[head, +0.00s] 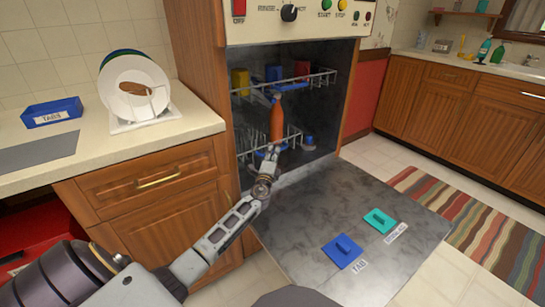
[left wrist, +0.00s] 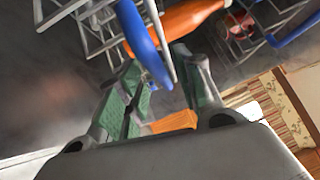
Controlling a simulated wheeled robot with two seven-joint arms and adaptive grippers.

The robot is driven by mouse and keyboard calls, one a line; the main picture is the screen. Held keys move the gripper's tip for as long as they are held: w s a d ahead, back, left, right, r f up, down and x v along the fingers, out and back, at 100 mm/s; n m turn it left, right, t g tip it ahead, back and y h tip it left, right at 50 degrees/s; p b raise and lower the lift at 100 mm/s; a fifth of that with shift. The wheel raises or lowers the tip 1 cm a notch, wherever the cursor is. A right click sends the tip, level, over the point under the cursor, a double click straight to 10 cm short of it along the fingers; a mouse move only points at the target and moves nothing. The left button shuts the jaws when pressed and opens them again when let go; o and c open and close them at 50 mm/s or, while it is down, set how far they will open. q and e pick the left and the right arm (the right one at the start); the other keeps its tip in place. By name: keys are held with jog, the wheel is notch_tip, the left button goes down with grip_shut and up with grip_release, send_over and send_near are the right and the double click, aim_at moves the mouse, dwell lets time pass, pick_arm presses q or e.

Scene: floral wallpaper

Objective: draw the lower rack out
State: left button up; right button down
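The lower rack (head: 262,143) is a pale wire rack low inside the open dishwasher, with a blue part at its front. An orange object (head: 277,120) stands upright there, just above my left gripper (head: 270,153). In the left wrist view, the green-padded fingers of the left gripper (left wrist: 165,95) are apart. A curved blue bar (left wrist: 145,40) and a thin pale wire reach to the gap between them. I cannot tell whether the fingers touch the bar. The orange object (left wrist: 180,20) lies beyond. My right gripper is not in view.
The lowered door (head: 330,210) carries a blue tab (head: 342,252) and a teal tab (head: 380,220). The upper rack (head: 300,82) holds yellow, blue and red cups. A counter (head: 190,125) with a plate stand and blue tray (head: 52,112) is at left. A striped rug (head: 470,215) lies right.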

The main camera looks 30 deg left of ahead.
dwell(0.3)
pick_arm(q)
grip_shut()
jog(key=shift+d, duration=0.1)
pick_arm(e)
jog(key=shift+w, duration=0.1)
